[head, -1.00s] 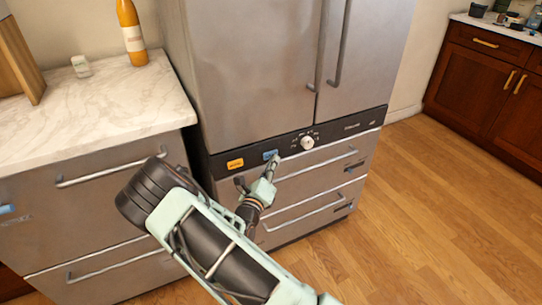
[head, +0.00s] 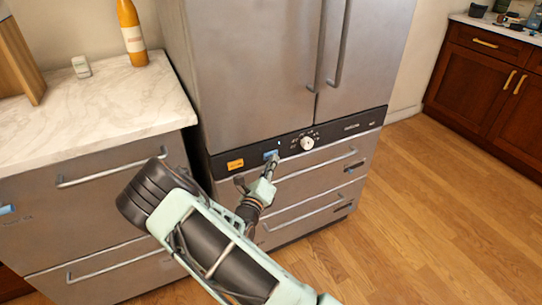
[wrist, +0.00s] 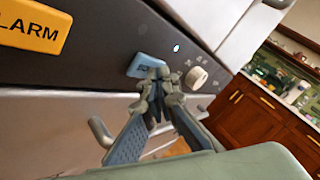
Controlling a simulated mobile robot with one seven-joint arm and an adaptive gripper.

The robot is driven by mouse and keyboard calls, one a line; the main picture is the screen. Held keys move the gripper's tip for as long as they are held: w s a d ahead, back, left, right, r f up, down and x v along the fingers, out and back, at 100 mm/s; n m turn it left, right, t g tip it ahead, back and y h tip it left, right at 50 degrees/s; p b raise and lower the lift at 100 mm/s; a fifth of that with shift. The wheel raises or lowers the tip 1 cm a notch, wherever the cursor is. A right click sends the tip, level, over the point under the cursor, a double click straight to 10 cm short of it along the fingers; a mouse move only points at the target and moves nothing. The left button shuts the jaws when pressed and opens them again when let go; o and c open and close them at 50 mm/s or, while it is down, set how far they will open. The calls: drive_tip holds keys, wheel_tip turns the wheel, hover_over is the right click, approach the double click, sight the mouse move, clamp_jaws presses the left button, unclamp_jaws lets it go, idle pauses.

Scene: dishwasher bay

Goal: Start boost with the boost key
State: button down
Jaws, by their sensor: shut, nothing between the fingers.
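The blue key (head: 270,154) sits on the black control strip, between the orange key and the white dial. In the wrist view the blue key (wrist: 145,63) is partly hidden behind my fingertips, and I cannot read its label. My gripper (head: 274,159) is shut and empty. Its tips (wrist: 158,82) are at the key's lower right part and appear to touch it. A small white light (wrist: 176,48) shows on the strip just right of the key.
The orange key (wrist: 35,27), its label ending in "LARM", lies left of the blue key. The white dial (head: 306,143) is to the right. Drawer handles (head: 320,164) stick out below the strip. A marble counter (head: 100,105) stands at left; floor at right is clear.

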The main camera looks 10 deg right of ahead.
drive_tip(key=shift+s+d, duration=0.15)
drive_tip(key=shift+s, duration=0.45)
drive_tip(key=shift+s+d+p, duration=0.25)
drive_tip(key=shift+s+p, duration=0.2)
drive_tip(key=shift+s, duration=0.35)
drive_tip(key=shift+s+d+p, duration=0.25)
drive_tip(key=shift+s+p, duration=0.2)
drive_tip(key=shift+s, duration=0.35)
drive_tip(key=shift+s+d+p, duration=0.25)
drive_tip(key=shift+s+p, duration=0.2)
drive_tip(key=shift+s, duration=0.35)
